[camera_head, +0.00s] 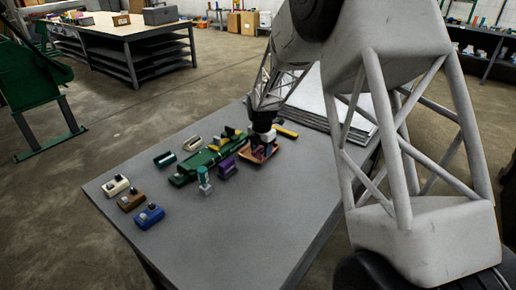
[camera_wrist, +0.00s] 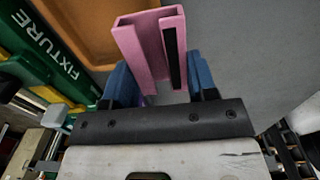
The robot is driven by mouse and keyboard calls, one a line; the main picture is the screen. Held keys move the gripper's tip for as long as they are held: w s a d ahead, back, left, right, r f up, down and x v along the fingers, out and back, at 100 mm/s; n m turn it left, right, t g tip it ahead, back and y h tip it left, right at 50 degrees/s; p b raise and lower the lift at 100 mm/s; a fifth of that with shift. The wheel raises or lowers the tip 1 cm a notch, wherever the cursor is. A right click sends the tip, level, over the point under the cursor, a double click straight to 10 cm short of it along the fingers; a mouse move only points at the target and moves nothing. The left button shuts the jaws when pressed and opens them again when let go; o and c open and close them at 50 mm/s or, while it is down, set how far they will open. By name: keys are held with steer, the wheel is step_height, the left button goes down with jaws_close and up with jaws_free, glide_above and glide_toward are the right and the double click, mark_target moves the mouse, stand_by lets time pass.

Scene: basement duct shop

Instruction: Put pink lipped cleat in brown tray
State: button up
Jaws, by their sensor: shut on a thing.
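The pink lipped cleat (camera_wrist: 136,45) is a pink channel with inward lips and a dark strip inside. My gripper (camera_wrist: 162,85) is shut on it, with blue fingers on either side. In the head view my gripper (camera_head: 264,143) is at the brown tray (camera_head: 247,155), right of the green fixture. I cannot tell whether the cleat touches the tray. In the head view the cleat is mostly hidden.
The green fixture (camera_head: 184,179) lies left of the tray; it also shows in the wrist view (camera_wrist: 45,55). A purple block (camera_head: 227,168) and a teal-topped piece (camera_head: 204,181) stand close by. White, brown and blue (camera_head: 149,216) blocks sit further left. The front table area is clear.

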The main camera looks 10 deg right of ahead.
mark_target(258, 148)
steer(key=shift+w+a+f, duration=0.1)
steer(key=shift+w+f, duration=0.05)
steer(key=shift+w, duration=1.55)
steer(key=shift+w+a+f, duration=0.1)
steer(key=shift+w+f, duration=0.05)
steer(key=shift+w, duration=1.5)
steer(key=shift+f, duration=1.75)
steer(key=shift+f, duration=0.15)
steer(key=o, duration=0.9)
step_height(258, 148, up, 12)
steer(key=shift+r, duration=0.15)
